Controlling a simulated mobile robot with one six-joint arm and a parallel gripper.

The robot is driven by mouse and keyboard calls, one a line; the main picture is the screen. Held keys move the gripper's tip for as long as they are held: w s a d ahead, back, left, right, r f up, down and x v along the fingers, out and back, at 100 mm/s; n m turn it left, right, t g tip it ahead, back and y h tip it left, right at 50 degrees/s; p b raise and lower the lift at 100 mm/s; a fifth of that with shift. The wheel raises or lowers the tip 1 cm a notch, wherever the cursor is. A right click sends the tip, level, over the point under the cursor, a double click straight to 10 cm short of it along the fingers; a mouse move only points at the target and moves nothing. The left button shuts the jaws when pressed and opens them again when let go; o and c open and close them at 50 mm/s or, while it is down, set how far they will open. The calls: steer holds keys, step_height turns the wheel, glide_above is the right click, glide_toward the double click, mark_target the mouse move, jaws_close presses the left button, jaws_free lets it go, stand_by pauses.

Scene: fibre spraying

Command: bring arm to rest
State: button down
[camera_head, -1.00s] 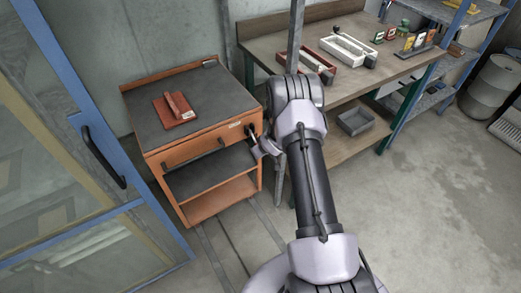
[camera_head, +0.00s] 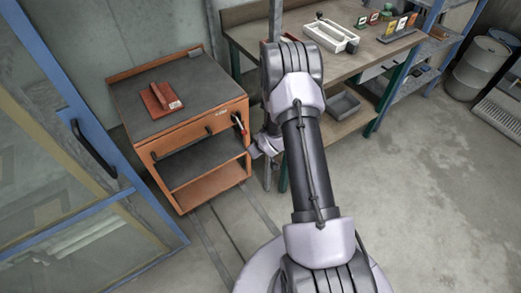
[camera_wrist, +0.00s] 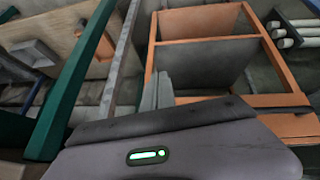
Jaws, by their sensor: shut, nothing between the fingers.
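My arm rises through the middle of the head view and folds over at the elbow. My gripper (camera_head: 254,151) shows small and partly hidden behind the arm, close to the right side of the orange cart (camera_head: 197,190). In the wrist view the grey fingers (camera_wrist: 157,92) are together with nothing between them, pointing towards the cart's orange frame and dark shelves (camera_wrist: 200,62). I cannot tell from these views how wide the gap between fingers and cart is.
A red tool (camera_head: 165,97) lies on the cart top. A workbench (camera_head: 246,41) with a white tray (camera_head: 331,35) stands behind my arm. A blue-framed glass door (camera_head: 75,115) is at left.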

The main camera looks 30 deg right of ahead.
steer(key=shift+s+a+r, duration=0.1)
steer(key=shift+s+r, duration=0.05)
steer(key=shift+s, duration=0.5)
steer(key=shift+s+r, duration=0.1)
steer(key=shift+s, duration=0.5)
step_height(320, 180, up, 14)
steer(key=w+a+r+m, duration=0.1)
steer(key=w+a+m, duration=0.1)
steer(key=s+a+r+m, duration=0.1)
steer(key=s+a+r, duration=0.25)
steer(key=r, duration=0.35)
steer(key=s+a+r+m, duration=0.1)
steer(key=s+a+r, duration=0.25)
steer(key=r, duration=0.45)
steer(key=s+a+r+m+y, duration=0.1)
steer(key=s+a+r, duration=0.4)
steer(key=s, duration=0.5)
steer(key=s+a+r+y, duration=0.2)
steer(key=s+a+r, duration=0.3)
steer(key=s+a, duration=0.4)
steer(key=shift+s+m+g, duration=0.4)
steer(key=shift+s, duration=0.55)
